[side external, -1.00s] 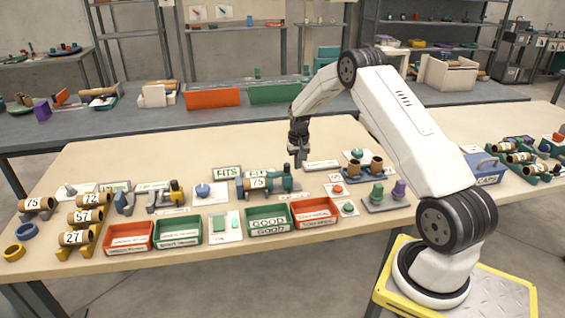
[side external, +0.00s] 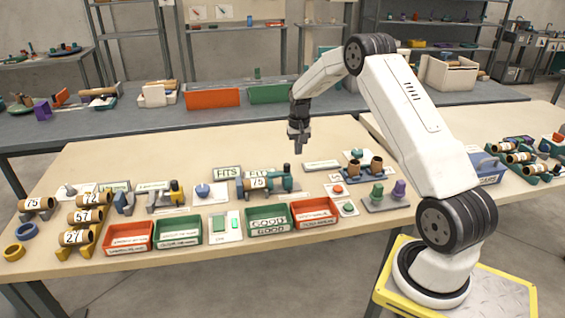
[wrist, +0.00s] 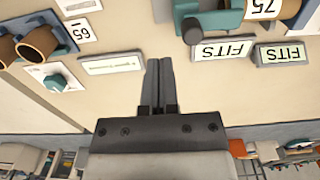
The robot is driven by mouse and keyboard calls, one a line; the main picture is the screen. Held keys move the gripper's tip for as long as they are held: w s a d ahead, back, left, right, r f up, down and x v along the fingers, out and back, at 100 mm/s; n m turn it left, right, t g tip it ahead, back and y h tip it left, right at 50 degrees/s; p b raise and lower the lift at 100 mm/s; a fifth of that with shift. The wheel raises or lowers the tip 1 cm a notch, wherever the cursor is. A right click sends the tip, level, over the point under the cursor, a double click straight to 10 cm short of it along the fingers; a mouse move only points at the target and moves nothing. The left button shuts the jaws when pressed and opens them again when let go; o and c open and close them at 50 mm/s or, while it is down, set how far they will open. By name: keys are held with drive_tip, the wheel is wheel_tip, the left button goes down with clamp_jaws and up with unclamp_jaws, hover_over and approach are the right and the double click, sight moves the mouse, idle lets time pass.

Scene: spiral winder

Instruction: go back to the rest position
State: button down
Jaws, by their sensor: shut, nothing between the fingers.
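My gripper (side external: 300,144) is shut and empty. In the side view it hangs pointing down above the back part of the bench, behind the teal fixture (side external: 281,181) that holds a tube marked 75 (side external: 257,183). In the wrist view my gripper's two fingers (wrist: 160,65) lie together over bare bench top. The teal fixture also shows at the top of the wrist view (wrist: 208,20), with FITS signs (wrist: 222,48) beside it. My gripper touches none of these.
A blue tray (side external: 352,175) with brown tubes stands right of the fixture. Red bins (side external: 128,248) and green bins (side external: 178,241) line the front edge. Numbered tubes (side external: 76,238) lie at the left.

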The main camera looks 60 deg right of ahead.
drive_tip(key=shift+r, duration=0.4)
drive_tip(key=s+a+r+n+t, duration=0.1)
drive_tip(key=s+a+r+n, duration=0.1)
drive_tip(key=a, duration=0.7)
drive_tip(key=s+a+r+n, duration=0.1)
drive_tip(key=a+r+n, duration=0.1)
drive_tip(key=a, duration=0.6)
drive_tip(key=s+a+n+t, duration=0.1)
drive_tip(key=s+a+n, duration=0.4)
drive_tip(key=s+a, duration=0.9)
drive_tip(key=shift+s+a+r+t, duration=0.3)
drive_tip(key=shift+a+r, duration=0.05)
